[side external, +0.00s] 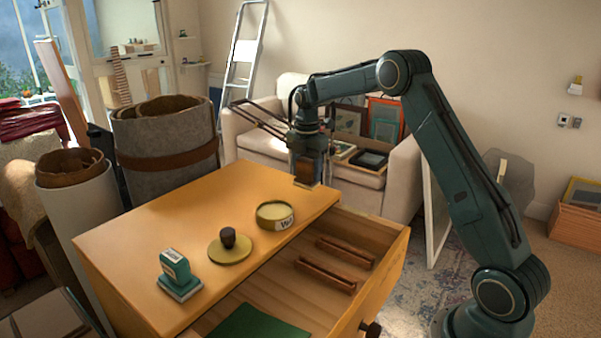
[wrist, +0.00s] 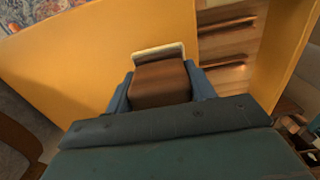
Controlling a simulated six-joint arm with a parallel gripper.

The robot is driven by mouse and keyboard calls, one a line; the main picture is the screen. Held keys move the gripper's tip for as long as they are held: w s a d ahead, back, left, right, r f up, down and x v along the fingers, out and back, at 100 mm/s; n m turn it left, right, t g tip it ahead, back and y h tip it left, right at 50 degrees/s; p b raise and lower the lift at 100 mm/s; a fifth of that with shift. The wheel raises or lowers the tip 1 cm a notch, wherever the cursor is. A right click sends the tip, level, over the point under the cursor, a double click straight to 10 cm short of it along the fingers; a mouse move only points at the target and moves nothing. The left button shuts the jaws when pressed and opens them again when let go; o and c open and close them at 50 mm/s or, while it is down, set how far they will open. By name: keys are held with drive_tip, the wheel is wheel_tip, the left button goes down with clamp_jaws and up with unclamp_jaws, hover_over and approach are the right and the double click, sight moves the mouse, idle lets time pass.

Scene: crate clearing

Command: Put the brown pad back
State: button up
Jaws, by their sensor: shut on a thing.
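My gripper (side external: 309,165) is over the far right corner of the yellow-orange cabinet top (side external: 150,225). It is shut on a brown block with a pale edge, which looks like the brown pad (wrist: 160,84). In the wrist view the pad sits between the two blue fingers (wrist: 160,92). In the side view only a small brown part of the pad (side external: 306,172) shows below the gripper. I cannot tell whether it touches the top. The open drawer (side external: 385,285) is in front of the top, with two brown slotted rails (side external: 325,276) inside.
A teal stamp (side external: 180,275), a round pad with a dark knob (side external: 229,247) and a round labelled tin (side external: 275,215) stand on the top. A green sheet (side external: 258,322) lies in the drawer. Rolled carpets (side external: 165,140) stand behind left. The top's far part is clear.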

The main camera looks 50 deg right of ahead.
sight(307, 181)
drive_tip(key=shift+f, duration=2)
drive_tip(key=shift+f, duration=0.15)
drive_tip(key=o, duration=1.6)
wheel_tip(307, 181, up, 13)
drive_tip(key=shift+r, duration=0.4)
drive_tip(key=shift+s+a, duration=0.1)
